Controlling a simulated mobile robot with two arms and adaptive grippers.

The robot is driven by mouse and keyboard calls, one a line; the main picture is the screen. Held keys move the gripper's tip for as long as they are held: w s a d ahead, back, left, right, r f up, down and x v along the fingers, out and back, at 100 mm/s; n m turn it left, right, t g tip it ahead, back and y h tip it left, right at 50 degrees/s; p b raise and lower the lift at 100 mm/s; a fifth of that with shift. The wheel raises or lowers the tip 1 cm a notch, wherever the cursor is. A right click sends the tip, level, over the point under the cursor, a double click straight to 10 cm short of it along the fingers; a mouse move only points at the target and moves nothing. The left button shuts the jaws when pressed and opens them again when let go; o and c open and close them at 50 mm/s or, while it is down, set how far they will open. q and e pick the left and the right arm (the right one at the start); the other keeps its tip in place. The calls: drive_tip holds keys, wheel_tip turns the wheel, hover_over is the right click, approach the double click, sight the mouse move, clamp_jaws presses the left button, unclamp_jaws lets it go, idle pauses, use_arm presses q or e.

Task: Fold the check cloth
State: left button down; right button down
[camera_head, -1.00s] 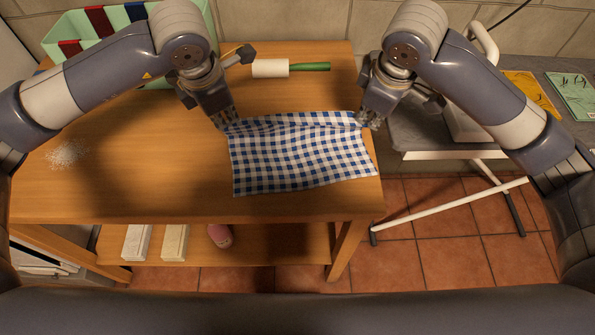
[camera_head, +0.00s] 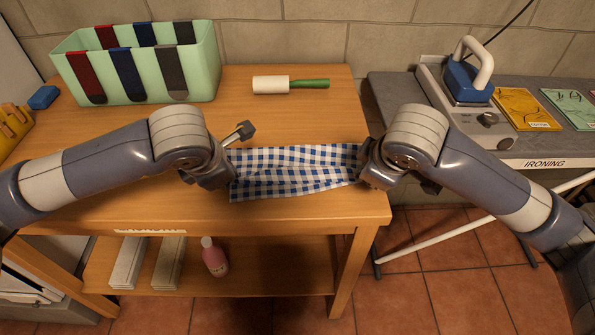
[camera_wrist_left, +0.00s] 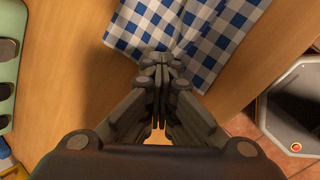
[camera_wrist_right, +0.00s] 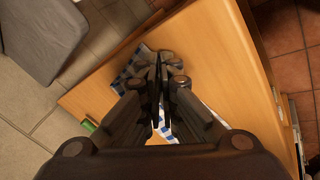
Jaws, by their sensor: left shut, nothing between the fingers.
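The blue-and-white check cloth (camera_head: 290,172) lies near the front edge of the wooden table as a shallow, rumpled band, with its back part lying over the front. It also shows in the left wrist view (camera_wrist_left: 205,35) and partly in the right wrist view (camera_wrist_right: 130,75). My left gripper (camera_head: 225,178) is shut and empty at the cloth's left edge. My right gripper (camera_head: 368,178) is at the cloth's right edge, its fingers close together with cloth around the tips. Whether cloth is between them is hidden.
A green bin (camera_head: 140,65) with hanging straps and a lint roller (camera_head: 290,85) are at the back of the table (camera_head: 290,115). An ironing board with an iron (camera_head: 468,80) stands at the right. A pink bottle (camera_head: 214,257) is on the lower shelf.

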use_arm(q)
drive_tip(key=c, duration=1.5)
unclamp_jaws()
use_arm(e)
drive_tip(key=c, duration=1.5)
unclamp_jaws()
